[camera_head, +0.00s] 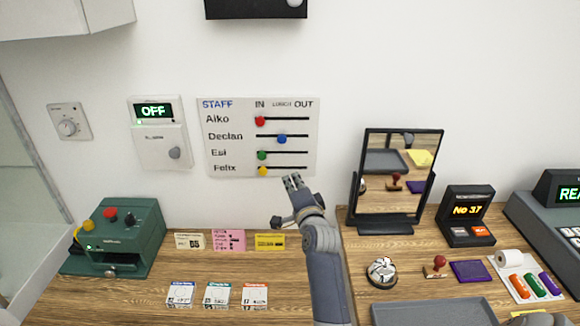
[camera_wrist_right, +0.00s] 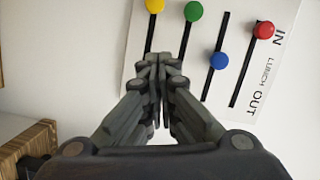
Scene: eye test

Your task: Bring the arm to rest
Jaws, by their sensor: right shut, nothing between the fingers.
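My right gripper (camera_head: 292,182) is in front of the wall, just below the staff board (camera_head: 226,143). Its fingers are shut with nothing between them; the closed fingertips also show in the right wrist view (camera_wrist_right: 158,62). The board has a slider for each name. The red knob (camera_head: 260,121), green knob (camera_head: 262,155) and yellow knob (camera_head: 263,171) sit at the left, under IN. The blue knob (camera_head: 282,139) sits mid-slot, under LUNCH. In the right wrist view the board lies beyond the fingertips. My left gripper is not in view.
A wooden counter (camera_head: 220,270) holds a green machine (camera_head: 122,238) at left and several cards. At right are a framed mirror (camera_head: 358,185), a bell (camera_head: 381,272), a red-handled stamp (camera_head: 435,267), a purple pad (camera_head: 472,271), a number display (camera_head: 467,212) and a grey tray (camera_head: 380,314).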

